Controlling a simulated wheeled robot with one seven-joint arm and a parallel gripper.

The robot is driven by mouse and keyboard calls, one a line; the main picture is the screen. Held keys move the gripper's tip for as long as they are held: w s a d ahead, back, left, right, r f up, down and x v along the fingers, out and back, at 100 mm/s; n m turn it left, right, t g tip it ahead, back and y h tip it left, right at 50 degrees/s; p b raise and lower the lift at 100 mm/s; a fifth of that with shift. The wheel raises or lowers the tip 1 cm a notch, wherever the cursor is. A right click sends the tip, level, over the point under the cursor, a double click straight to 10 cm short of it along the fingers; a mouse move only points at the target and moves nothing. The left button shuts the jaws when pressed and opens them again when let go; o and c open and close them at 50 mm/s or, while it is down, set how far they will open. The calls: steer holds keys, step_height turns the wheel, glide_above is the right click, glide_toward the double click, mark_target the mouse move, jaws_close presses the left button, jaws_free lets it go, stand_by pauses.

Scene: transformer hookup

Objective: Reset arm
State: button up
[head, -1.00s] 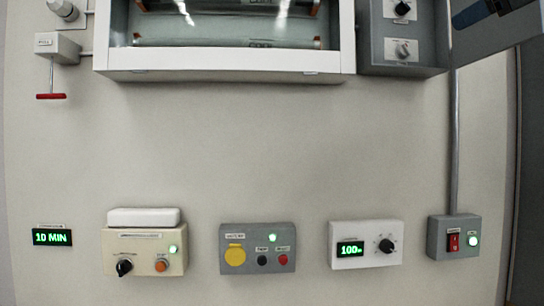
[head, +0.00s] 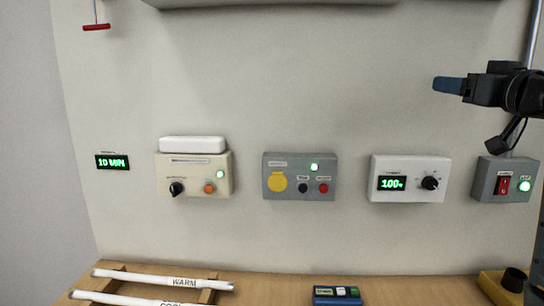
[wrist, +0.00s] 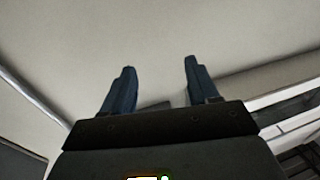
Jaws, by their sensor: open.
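My gripper (head: 447,85) is at the right of the head view, in front of the wall and above the white box with the 100 display. In the wrist view its two blue fingers (wrist: 157,82) stand apart with nothing between them. It touches nothing that I can see.
Along the wall are a 10 MIN display (head: 112,162), a cream box (head: 196,190), a grey box (head: 300,192), a white dial box (head: 411,192) and a red-switch box (head: 489,187). Labelled white tubes (head: 160,281) and a blue device (head: 337,296) lie on the wooden table (head: 268,286).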

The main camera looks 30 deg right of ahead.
steer(key=w+a+f+m, duration=0.1)
steer(key=a+f, duration=0.5)
steer(key=f, duration=0.5)
steer(key=w+a+f+m, duration=0.1)
steer(key=a+f, duration=0.4)
steer(key=f, duration=0.5)
steer(key=s+a+f+g+y, duration=0.1)
steer(key=s+a+f, duration=0.2)
steer(key=a+f, duration=0.25)
steer(key=s+a+f+y, duration=0.1)
steer(key=s+a+f, duration=0.35)
steer(key=f, duration=0.25)
steer(key=s+a+f+n+g+y, duration=0.1)
steer(key=s+a+f+n, duration=0.1)
steer(key=s+a+f, duration=0.7)
steer(key=s+a+r+n+y, duration=0.1)
steer(key=s+a+n, duration=0.1)
steer(key=s, duration=0.7)
steer(key=s+a+r+n+g+y, duration=0.1)
steer(key=s+a, duration=0.3)
steer(key=s, duration=0.5)
steer(key=shift+r+n+y, duration=0.4)
steer(key=shift+y, duration=0.2)
steer(key=shift+c, duration=0.2)
